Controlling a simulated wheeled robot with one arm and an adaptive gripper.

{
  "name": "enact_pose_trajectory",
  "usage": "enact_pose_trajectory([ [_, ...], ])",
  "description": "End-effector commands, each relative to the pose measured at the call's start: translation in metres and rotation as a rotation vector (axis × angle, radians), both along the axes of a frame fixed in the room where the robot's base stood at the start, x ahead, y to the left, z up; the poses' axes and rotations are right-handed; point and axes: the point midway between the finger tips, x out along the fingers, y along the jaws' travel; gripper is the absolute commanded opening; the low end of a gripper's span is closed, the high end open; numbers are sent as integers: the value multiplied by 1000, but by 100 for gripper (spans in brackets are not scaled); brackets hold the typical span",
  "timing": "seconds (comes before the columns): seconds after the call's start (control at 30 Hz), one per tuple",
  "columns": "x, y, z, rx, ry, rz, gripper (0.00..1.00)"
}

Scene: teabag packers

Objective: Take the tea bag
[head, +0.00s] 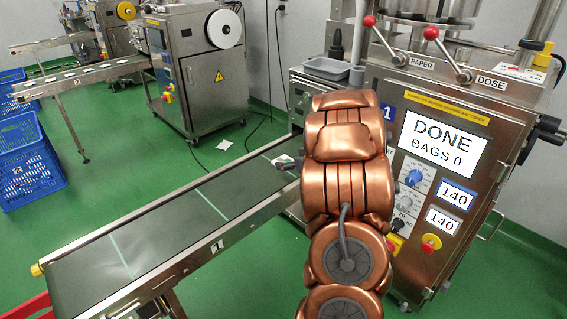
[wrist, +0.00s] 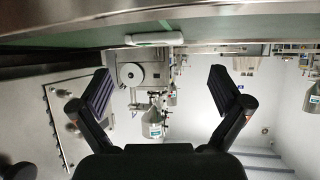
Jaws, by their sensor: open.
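A small white tea bag (head: 283,159) lies on the dark conveyor belt (head: 165,232) near its machine end, just left of my arm, which may hide part of it. In the wrist view, which is upside down, a pale flat thing that looks like the tea bag (wrist: 155,39) lies at the belt's surface, seen nearly edge-on. My gripper (wrist: 159,72) is open, with its two black fingers wide apart and nothing between them. The pale thing is beyond the fingertips, roughly centred between them and apart from them. In the head view my copper arm hides most of the gripper.
The packing machine (head: 440,160) stands right of my arm, its screen reading DONE, BAGS 0. A metal rail (head: 195,258) edges the belt. Blue crates (head: 28,160) and a second packer (head: 205,75) stand farther back.

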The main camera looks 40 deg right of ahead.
Motion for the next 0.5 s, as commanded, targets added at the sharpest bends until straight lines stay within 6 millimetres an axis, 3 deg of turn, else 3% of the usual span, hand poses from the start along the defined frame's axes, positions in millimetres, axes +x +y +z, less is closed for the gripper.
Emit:
enact_pose_trajectory([
  [0.5, 39, -15, -28, -2, -1, 0, 100],
])
